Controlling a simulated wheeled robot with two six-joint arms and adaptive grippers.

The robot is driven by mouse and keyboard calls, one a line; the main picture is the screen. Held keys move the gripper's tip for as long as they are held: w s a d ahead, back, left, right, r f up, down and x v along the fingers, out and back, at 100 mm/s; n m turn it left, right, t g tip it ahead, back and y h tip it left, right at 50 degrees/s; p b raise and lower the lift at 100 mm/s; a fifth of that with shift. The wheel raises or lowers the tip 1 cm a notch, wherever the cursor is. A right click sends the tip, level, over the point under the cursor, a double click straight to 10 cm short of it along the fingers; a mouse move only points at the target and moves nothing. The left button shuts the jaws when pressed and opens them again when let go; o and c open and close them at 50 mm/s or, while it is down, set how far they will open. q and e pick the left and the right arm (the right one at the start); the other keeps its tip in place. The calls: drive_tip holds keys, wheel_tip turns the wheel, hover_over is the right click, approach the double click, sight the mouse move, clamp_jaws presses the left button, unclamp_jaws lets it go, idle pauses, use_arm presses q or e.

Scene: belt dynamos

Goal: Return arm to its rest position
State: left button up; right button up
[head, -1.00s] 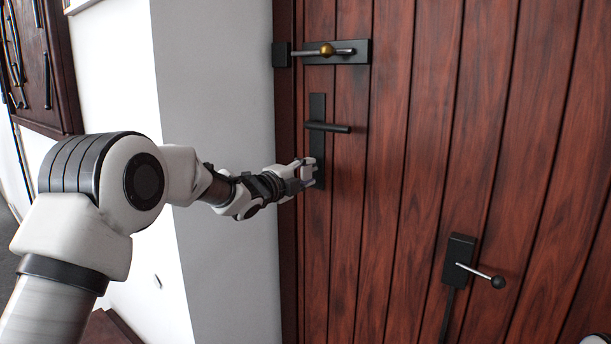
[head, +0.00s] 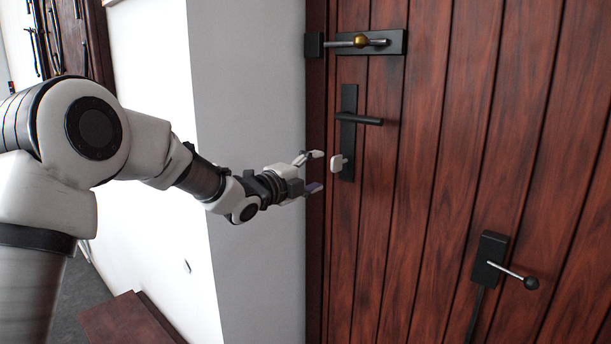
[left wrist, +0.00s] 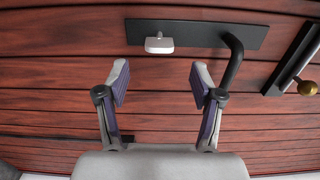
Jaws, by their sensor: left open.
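My left gripper (head: 314,172) is open and empty, a little left of the wooden door's lock plate. In the left wrist view my left gripper (left wrist: 160,88) shows both fingers spread wide with nothing between them. A small white key-like piece (head: 337,163) sticks out of the lower part of the black handle plate (head: 348,105), apart from the fingers. The white piece (left wrist: 159,45) also shows in the left wrist view, beyond the fingertips. The black lever handle (head: 365,120) points right, roughly level. My right gripper does not show.
A black bolt plate with a brass knob (head: 360,41) sits higher on the dark red door (head: 430,200). A black box with a ball-ended lever (head: 510,272) is at lower right. A grey wall edge (head: 255,90) stands left of the door. A wooden surface (head: 130,320) is below.

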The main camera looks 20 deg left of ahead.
use_arm(q)
drive_tip(key=v, duration=0.3)
drive_tip(key=shift+s+a, duration=0.1)
drive_tip(key=shift+s, duration=0.3)
